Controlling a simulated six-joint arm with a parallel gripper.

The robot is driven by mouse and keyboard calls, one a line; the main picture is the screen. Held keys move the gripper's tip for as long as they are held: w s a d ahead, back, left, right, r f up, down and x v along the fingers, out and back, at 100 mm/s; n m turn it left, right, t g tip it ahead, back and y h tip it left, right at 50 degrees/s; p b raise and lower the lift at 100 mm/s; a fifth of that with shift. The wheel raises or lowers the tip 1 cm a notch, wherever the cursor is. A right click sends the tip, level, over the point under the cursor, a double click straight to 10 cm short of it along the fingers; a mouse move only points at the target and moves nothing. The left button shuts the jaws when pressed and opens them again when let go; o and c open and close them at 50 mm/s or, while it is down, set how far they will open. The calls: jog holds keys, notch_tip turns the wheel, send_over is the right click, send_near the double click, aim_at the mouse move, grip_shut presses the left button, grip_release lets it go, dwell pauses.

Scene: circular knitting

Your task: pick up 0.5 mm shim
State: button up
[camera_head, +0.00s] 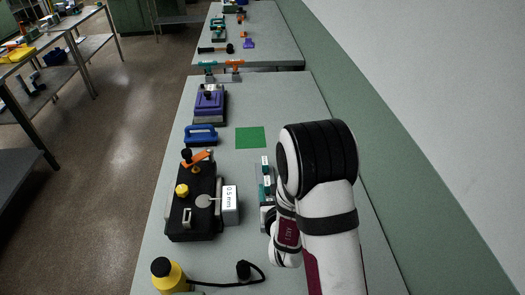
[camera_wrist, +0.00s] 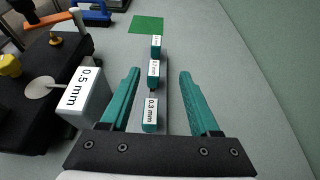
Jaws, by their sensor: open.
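A grey block (camera_wrist: 84,98) with a white label reading 0.5 mm stands left of my gripper in the wrist view. In the head view the same labelled grey block (camera_head: 230,205) is at the right side of a black fixture. My gripper (camera_wrist: 160,73) is open, its two teal fingers spread. A row of teal shims with white labels lies between and beyond the fingers. The nearest shim (camera_wrist: 151,115) reads 0.3 mm; a middle one (camera_wrist: 153,73) and a far one (camera_wrist: 156,46) are too small to read. No shim is visibly gripped.
The black fixture (camera_head: 178,220) has a yellow knob and a round disc. A blue handled item (camera_head: 201,133), a purple device (camera_head: 210,103) and a green square (camera_head: 250,137) are farther along the table.

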send_near(265, 165)
jog(key=w+f, duration=0.1)
jog(key=w+d+f, duration=0.1)
jog(key=w, duration=0.1)
jog(key=shift+w, duration=0.25)
jog(key=x, duration=0.3)
jog(key=a+x, duration=0.1)
jog(key=x, duration=0.1)
jog(key=shift+w, duration=0.4)
grip_shut()
dwell(0.5)
